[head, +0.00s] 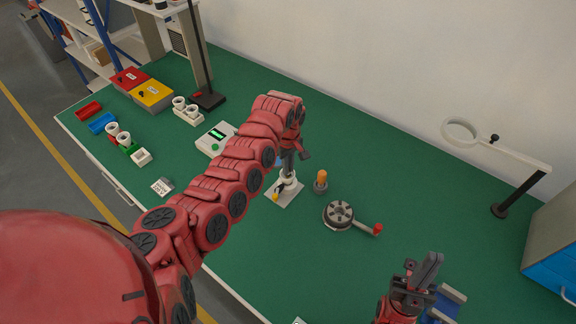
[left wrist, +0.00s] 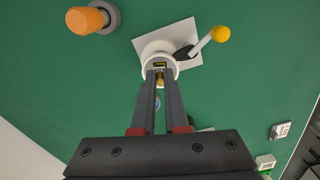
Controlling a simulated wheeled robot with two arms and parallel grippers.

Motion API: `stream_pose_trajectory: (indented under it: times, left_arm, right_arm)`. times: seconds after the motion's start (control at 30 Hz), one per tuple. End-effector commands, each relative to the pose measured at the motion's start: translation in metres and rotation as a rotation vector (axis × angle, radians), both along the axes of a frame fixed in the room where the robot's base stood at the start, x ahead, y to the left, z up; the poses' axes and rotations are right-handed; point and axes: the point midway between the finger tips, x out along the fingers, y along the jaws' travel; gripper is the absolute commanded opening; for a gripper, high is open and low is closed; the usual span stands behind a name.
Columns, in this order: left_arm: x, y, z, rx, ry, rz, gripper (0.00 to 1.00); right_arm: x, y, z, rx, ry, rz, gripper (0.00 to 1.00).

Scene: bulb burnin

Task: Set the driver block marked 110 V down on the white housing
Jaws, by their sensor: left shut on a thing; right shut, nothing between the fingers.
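My left gripper (head: 287,170) points down over the white housing (head: 290,182), which stands on a white base plate (head: 284,196). In the left wrist view its fingers (left wrist: 159,76) are shut on a small dark block with yellowish marks (left wrist: 159,65), seemingly the driver block. The marking is too small to read. The block appears within the outline of the round white housing (left wrist: 146,53); I cannot tell whether it touches. A lever with a yellow knob (left wrist: 220,34) sticks out beside the housing. My right gripper (head: 430,268) is shut and empty at the lower right.
An orange-topped cylinder (head: 321,179) stands close right of the housing. A dark round fixture (head: 339,215) with a red-tipped handle lies further right. A white device with a green display (head: 216,138) is to the left. A ring on a stand (head: 461,131) is at the right.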

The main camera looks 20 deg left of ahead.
Motion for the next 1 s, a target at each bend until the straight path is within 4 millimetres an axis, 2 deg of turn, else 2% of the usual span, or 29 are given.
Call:
stream_pose_trajectory:
  times: [0.67, 0.7, 0.87, 0.9, 1.0]
  left_arm:
    - [-0.0001, 0.0003, -0.0036, 0.000, 0.000, 0.000, 0.00]
    - [-0.0001, 0.0002, -0.0037, 0.000, 0.000, 0.000, 0.13]
    - [-0.0002, 0.0003, -0.0037, 0.000, 0.000, 0.000, 0.42]
    - [-0.0002, 0.0003, -0.0037, 0.000, 0.000, 0.000, 0.46]
    - [-0.0002, 0.0003, -0.0038, 0.000, 0.000, 0.000, 0.46]
  right_arm:
    - [0.0000, 0.0000, -0.0017, 0.000, 0.000, 0.000, 0.00]
    - [0.0000, 0.0000, -0.0017, 0.000, 0.000, 0.000, 0.00]
    - [0.0000, 0.0000, -0.0017, 0.000, 0.000, 0.000, 0.00]
    - [0.0000, 0.0000, -0.0017, 0.000, 0.000, 0.000, 0.00]
    - [0.0000, 0.0000, -0.0017, 0.000, 0.000, 0.000, 0.00]
